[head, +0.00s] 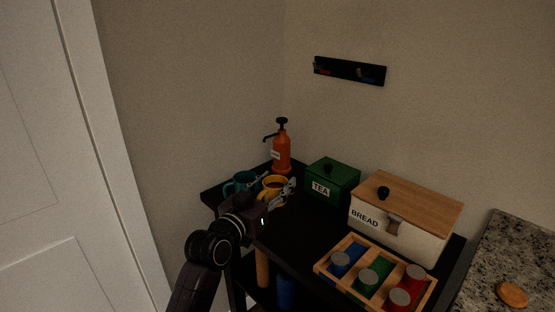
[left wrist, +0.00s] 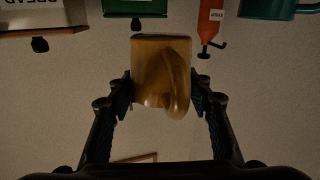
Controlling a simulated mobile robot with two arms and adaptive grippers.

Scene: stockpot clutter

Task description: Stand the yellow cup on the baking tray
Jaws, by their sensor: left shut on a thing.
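I cannot make out a baking tray in either view. My right gripper is not in view.
A teal mug (head: 240,180) stands close left of the cup, an orange pump bottle (head: 281,152) behind. A green tea box (head: 333,182), a bread box (head: 425,235) and a wooden tray of cans (head: 322,268) are to the right. Bare black top (head: 300,228) lies between.

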